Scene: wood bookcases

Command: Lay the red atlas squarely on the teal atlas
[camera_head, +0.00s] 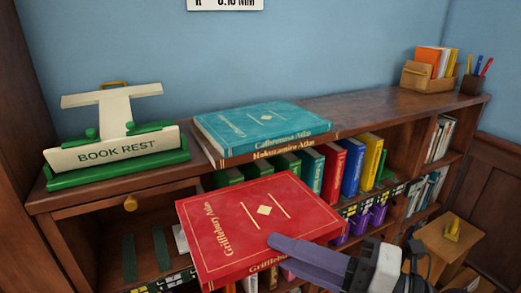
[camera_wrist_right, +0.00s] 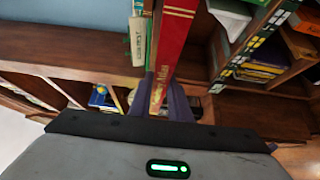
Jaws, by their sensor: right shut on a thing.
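The red atlas (camera_head: 255,222) is held flat, cover up, in front of the bookcase, lower in the picture than the teal atlas. The teal atlas (camera_head: 262,124) lies flat on a brown-spined atlas (camera_head: 280,149) on the bookcase top. My right gripper (camera_head: 300,246) is shut on the near right edge of the red atlas; one finger shows over its cover. In the right wrist view the red atlas (camera_wrist_right: 174,45) appears spine-on between the fingers (camera_wrist_right: 162,104). The red and teal atlases are apart. My left gripper is not in view.
A green and cream book rest (camera_head: 118,150) stands left of the teal atlas. A wooden box (camera_head: 428,77) of books and a pen cup (camera_head: 472,84) stand at the far right end. The bookcase top (camera_head: 375,108) between is clear. Coloured books (camera_head: 352,165) fill the shelf below.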

